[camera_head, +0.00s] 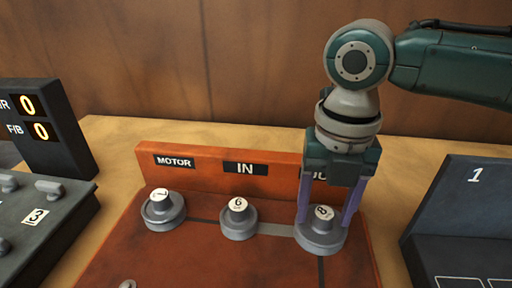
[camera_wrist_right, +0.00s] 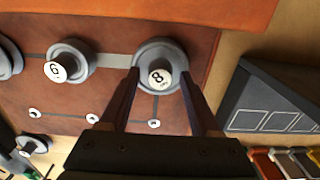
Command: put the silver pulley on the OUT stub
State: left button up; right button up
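A round grey, silver-looking pulley marked 8 (camera_head: 318,241) is at the OUT place on the red-brown board, under the partly hidden OUT label (camera_head: 318,174). It also shows in the right wrist view (camera_wrist_right: 150,50). The OUT stub is hidden; I cannot tell whether the pulley is fully seated. My right gripper (camera_head: 326,218) points down, its two purple fingers on opposite sides of the pulley, clear of the hub. I cannot tell whether they press on the rim. The right wrist view also shows these fingertips (camera_wrist_right: 160,72). My left gripper is not in view.
Pulleys stand at MOTOR, marked 7 (camera_head: 163,212), and at IN, marked like a 6 or 9 (camera_head: 239,220). An upright orange panel (camera_head: 215,178) backs the board. A dark box marked 1 (camera_head: 460,205) is on the right; a grey case and counter display (camera_head: 52,130) are on the left.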

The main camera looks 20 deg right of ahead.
aim_at(323, 213)
jog(key=shift+r, duration=0.5)
notch_tip(323, 213, up, 11)
jog(key=p, duration=0.2)
jog(key=s+a+f+m+t, duration=0.1)
jog(key=s+a+f+m, duration=0.2)
jog(key=m, duration=0.3)
jog(key=s+a+f+m+t+y, duration=0.1)
jog(key=s+a+f+m, duration=0.1)
jog(key=m, duration=0.5)
jog(key=s+a+f+m+t+y, duration=0.1)
jog(key=s+a+f+m, duration=0.2)
jog(key=s+m, duration=0.3)
jog(key=shift+a+f+m, duration=0.3)
jog(key=shift+a+f, duration=0.05)
jog(key=shift+a, duration=0.15)
jog(key=s+d+m, duration=0.1)
jog(key=d+m, duration=0.1)
jog(key=s+d+m+h, duration=0.1)
jog(key=s+d+m, duration=0.1)
jog(key=m, duration=0.1)
jog(key=s+d+m, duration=0.2)
jog(key=m, duration=0.1)
jog(key=shift+f+t+h, duration=0.3)
jog(key=shift+h, duration=0.1)
jog(key=shift+r, duration=0.15)
notch_tip(323, 213, up, 44)
jog(key=p, duration=4.4)
